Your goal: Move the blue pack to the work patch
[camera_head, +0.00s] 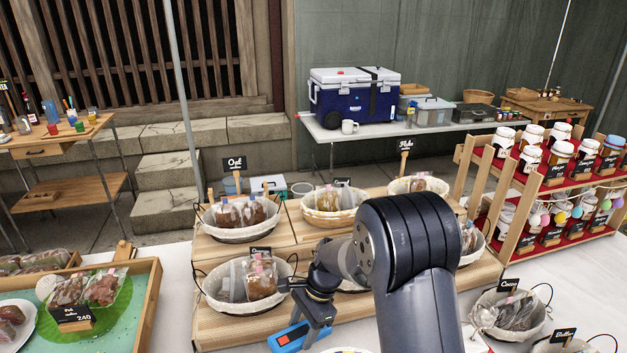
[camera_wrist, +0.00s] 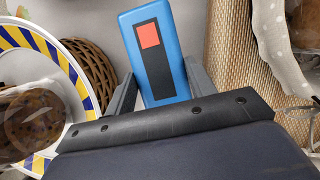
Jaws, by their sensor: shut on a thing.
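The blue pack (camera_head: 289,338) is a small blue block with a dark panel and an orange-red square. My gripper (camera_head: 310,318) is shut on it and holds it in front of the wooden stepped stand. In the wrist view the pack (camera_wrist: 174,87) sits between the two grey fingers of my gripper (camera_wrist: 160,90). Whether it touches anything below cannot be told. No surface is clearly marked as the work patch. My arm hides part of the stand and table behind it.
The wooden stand (camera_head: 215,330) bears several lined baskets of baked goods. A tray (camera_head: 148,310) with a green mat lies left. A plate with a blue and yellow rim (camera_wrist: 68,62) is close left of the pack. Jar racks (camera_head: 525,240) stand right. White tablecloth (camera_head: 176,285) shows between tray and stand.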

